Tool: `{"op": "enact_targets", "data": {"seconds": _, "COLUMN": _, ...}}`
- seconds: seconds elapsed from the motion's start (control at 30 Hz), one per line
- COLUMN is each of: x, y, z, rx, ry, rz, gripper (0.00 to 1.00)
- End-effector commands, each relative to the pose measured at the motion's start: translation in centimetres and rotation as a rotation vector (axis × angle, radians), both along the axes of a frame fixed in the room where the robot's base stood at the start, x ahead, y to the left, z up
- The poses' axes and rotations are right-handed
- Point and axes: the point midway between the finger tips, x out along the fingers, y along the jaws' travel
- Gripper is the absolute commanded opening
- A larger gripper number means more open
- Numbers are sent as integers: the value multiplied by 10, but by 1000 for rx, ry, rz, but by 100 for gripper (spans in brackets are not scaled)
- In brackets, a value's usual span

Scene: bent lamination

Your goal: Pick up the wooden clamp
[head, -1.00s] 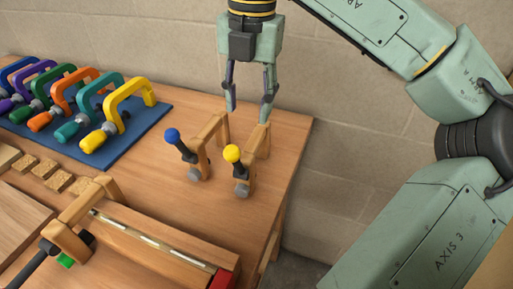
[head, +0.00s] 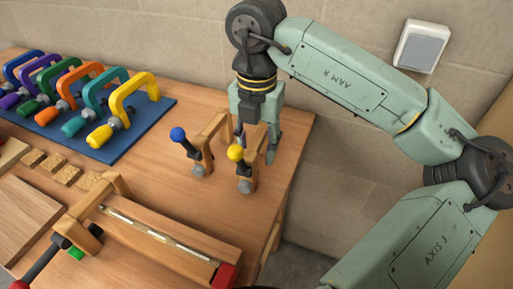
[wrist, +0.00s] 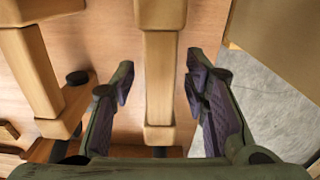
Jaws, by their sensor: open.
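Two wooden clamps stand on the workbench: one with a blue knob (head: 212,133) and, to its right, one with a yellow knob (head: 253,162). My gripper (head: 256,146) is open and low over the yellow-knobbed clamp. In the wrist view my open fingers (wrist: 158,80) lie on either side of that clamp's wooden bar (wrist: 160,85), with a gap on both sides. The blue-knobbed clamp (wrist: 38,70) lies outside my left finger there.
Several coloured clamps lie on a blue mat (head: 152,118) at the back left. Small wood blocks (head: 66,174) and a board (head: 22,215) are on the left. The workbench's right edge (head: 296,165) is close to the yellow-knobbed clamp, with a block wall behind.

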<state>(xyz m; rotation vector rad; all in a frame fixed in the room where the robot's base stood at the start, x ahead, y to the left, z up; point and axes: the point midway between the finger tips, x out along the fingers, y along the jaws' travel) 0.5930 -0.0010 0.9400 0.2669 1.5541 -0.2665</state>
Motion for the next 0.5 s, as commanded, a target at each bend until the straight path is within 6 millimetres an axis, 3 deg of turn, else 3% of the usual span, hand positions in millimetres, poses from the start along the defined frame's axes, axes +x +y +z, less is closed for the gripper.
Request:
{"op": "enact_targets", "data": {"seconds": 0.2, "x": 0, "y": 0, "z": -1, "rx": 0, "ry": 0, "rz": 0, "gripper": 42}}
{"op": "enact_targets", "data": {"seconds": 0.5, "x": 0, "y": 0, "z": -1, "rx": 0, "ry": 0, "rz": 0, "gripper": 22}}
